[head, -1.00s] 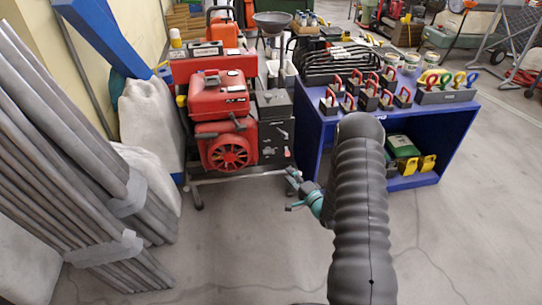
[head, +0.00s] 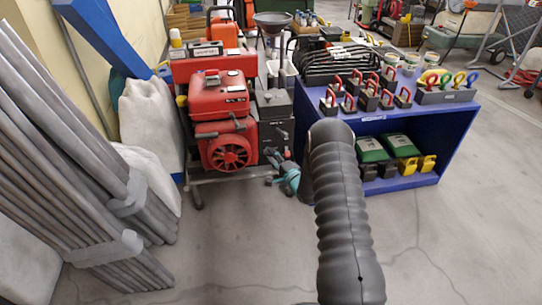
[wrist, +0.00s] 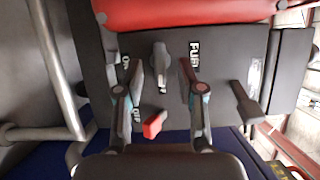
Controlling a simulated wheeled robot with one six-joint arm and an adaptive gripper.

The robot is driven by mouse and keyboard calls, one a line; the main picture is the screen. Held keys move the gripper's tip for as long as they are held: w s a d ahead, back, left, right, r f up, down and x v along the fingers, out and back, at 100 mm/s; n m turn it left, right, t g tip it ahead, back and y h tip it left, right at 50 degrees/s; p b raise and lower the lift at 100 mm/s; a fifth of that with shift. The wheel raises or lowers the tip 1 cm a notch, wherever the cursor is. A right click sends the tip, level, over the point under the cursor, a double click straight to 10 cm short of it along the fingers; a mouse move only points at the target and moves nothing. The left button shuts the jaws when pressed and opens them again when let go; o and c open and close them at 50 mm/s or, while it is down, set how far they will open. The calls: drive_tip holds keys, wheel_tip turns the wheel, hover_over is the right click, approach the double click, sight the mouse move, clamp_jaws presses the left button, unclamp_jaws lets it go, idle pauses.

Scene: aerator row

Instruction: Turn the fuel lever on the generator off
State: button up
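The red generator (head: 222,98) stands at left centre in the head view, with a dark side panel (head: 275,132). In the wrist view a grey lever (wrist: 159,68) on the dark panel lies between my fingers, beside a FUEL label (wrist: 194,54). Smaller labels, one seeming to read OFF (wrist: 137,115), are left of it. My gripper (wrist: 160,68) is open, one finger on each side of the lever; contact is not clear. In the head view my gripper (head: 284,178) is at the generator's lower right, partly hidden by my arm.
A red tab (wrist: 154,124) sits below the lever, and a dark handle (wrist: 251,92) is to the right. A blue shelf bench (head: 440,125) with padlocks stands right of the generator. Grey pipes (head: 60,150) lean at left. The front floor is clear.

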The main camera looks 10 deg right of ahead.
drive_tip(key=shift+x, duration=0.75)
drive_tip(key=shift+c, duration=0.2)
clamp_jaws()
drive_tip(key=shift+n+b, duration=0.3)
drive_tip(key=shift+b, duration=0.3)
drive_tip(key=shift+o, duration=0.2)
unclamp_jaws()
drive_tip(key=shift+s, duration=0.1)
